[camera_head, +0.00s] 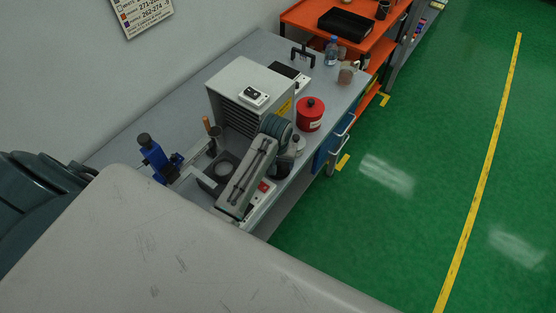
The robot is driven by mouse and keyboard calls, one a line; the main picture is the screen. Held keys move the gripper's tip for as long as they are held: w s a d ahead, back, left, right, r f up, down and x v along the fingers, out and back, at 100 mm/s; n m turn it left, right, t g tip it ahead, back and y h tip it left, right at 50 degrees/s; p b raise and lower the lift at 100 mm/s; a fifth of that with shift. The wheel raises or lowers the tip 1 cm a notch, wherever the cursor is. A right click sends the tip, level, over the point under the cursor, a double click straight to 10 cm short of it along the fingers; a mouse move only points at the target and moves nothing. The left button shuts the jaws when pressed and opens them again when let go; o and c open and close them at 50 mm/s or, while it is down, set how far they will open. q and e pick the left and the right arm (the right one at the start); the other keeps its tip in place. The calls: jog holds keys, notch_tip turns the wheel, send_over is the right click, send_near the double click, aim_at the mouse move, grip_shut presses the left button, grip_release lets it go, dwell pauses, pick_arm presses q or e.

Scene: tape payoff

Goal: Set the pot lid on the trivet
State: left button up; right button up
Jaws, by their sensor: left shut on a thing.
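My left arm comes in from the left, and its grey forearm and teal wrist hang over the bench. My left gripper (284,153) is at the wrist's end, mostly hidden by the arm, and is shut. A dark round thing (282,168) shows just below it, partly covered by the arm; it looks like the pot lid, though its contact with the fingers is hidden. A dark square piece with a round middle (225,168) lies on the bench left of the forearm and may be the trivet. My right gripper is not in view.
The grey bench (183,105) carries a vented grey box (250,88), a blue vise (154,158), a red canister (309,115) and a small pale knobbed item (298,143). A bottle (331,50) stands farther back. An orange cart (306,16) adjoins the far end.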

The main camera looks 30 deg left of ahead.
pick_arm(q)
jog(key=shift+f, duration=0.3)
dwell(0.5)
jog(key=o, duration=1.2)
jog(key=shift+o, duration=0.2)
jog(key=shift+r, duration=3.5)
